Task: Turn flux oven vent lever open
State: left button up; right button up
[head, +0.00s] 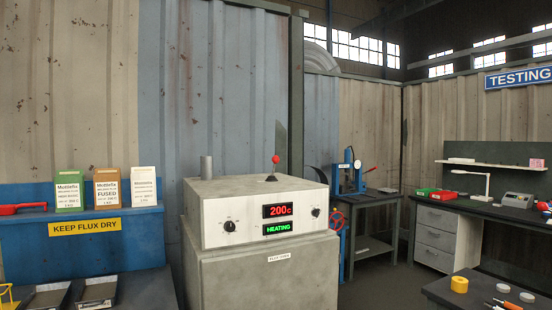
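The flux oven (270,262) is a grey-white box in the middle of the head view. Its front panel shows a red "200c" display and a green "HEATING" display, with a black knob at each side. A lever with a red ball tip (276,160) stands about upright from a dark base on the oven's top. A short grey vent pipe (206,167) rises at the top's rear left. Neither of my grippers shows in the head view, and nothing touches the lever.
Left of the oven, a blue bench (85,255) labelled "KEEP FLUX DRY" holds flux boxes (107,188), a red-handled tool (22,208) and trays. At right stand a blue press (350,175), a testing desk (480,205) and a nearer table. The air above the oven is clear.

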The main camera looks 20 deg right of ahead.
aim_at(275, 160)
jog(key=i+l+z, duration=0.35)
jog(key=i+l, duration=0.6)
jog(key=l, duration=0.1)
